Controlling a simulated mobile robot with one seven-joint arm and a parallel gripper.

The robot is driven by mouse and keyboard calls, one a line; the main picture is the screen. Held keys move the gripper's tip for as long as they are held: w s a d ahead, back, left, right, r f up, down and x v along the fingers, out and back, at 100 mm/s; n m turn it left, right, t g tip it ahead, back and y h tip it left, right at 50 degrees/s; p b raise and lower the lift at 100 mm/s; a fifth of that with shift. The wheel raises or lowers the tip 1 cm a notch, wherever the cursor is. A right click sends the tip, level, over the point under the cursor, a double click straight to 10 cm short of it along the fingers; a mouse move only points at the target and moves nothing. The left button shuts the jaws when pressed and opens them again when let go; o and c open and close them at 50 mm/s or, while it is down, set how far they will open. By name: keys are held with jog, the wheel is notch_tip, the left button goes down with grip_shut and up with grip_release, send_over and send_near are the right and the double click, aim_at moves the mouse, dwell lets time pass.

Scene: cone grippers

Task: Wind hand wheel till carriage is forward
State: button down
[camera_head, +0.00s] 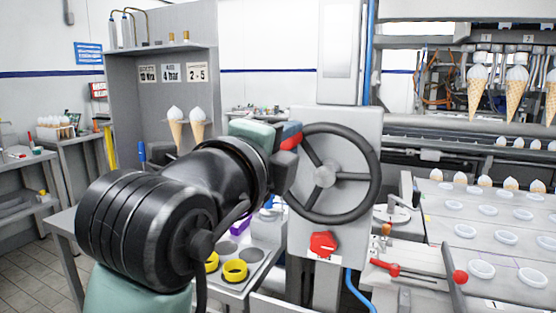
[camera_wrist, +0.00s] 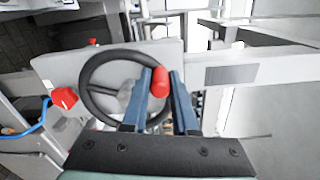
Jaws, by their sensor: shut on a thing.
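The hand wheel (camera_head: 376,187) is a dark ring with three spokes and a grey hub, mounted on a light grey panel (camera_head: 364,121). Its red handle (camera_head: 291,130) is at the upper left of the rim. My gripper (camera_head: 287,146) is at that handle, partly hidden by my own wrist. In the wrist view, the wheel (camera_wrist: 84,88) shows behind two blue fingers, and my gripper (camera_wrist: 162,92) is shut on the red handle (camera_wrist: 160,80). Cones (camera_head: 478,85) hang in the machine at upper right; I cannot tell which part there is the carriage.
A red knob (camera_head: 322,243) sits below the wheel. To the right is a bed with round white-rimmed holes (camera_head: 482,270) and a red-ended lever (camera_head: 459,277). Yellow rings (camera_head: 235,270) lie on a lower left stand. A grey shelf unit (camera_head: 128,102) stands behind my arm.

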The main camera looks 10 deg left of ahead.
aim_at(346, 141)
jog(key=d+m, duration=0.1)
jog(key=m, duration=0.1)
jog(key=d+r+m+b, duration=0.1)
jog(key=m, duration=0.1)
jog(key=s+d+m+b, duration=0.1)
jog(key=d+m, duration=0.1)
jog(key=shift+s+r+m, duration=0.1)
jog(key=shift+r+m, duration=0.25)
jog(key=shift+m, duration=0.05)
jog(key=d+m, duration=0.1)
jog(key=d+m+b, duration=0.1)
jog(key=m, duration=0.1)
jog(key=shift+s+f, duration=0.2)
jog(key=shift+s, duration=0.05)
jog(key=shift+s+d+f+m, duration=0.15)
jog(key=shift+d+m, duration=0.2)
jog(key=shift+m, duration=0.25)
jog(key=shift+d+f+m, duration=0.15)
jog(key=shift+d+m, duration=0.15)
jog(key=shift+m, duration=0.3)
jog(key=c, duration=0.7)
grip_release()
jog(key=shift+d, duration=0.1)
jog(key=shift+a, duration=0.2)
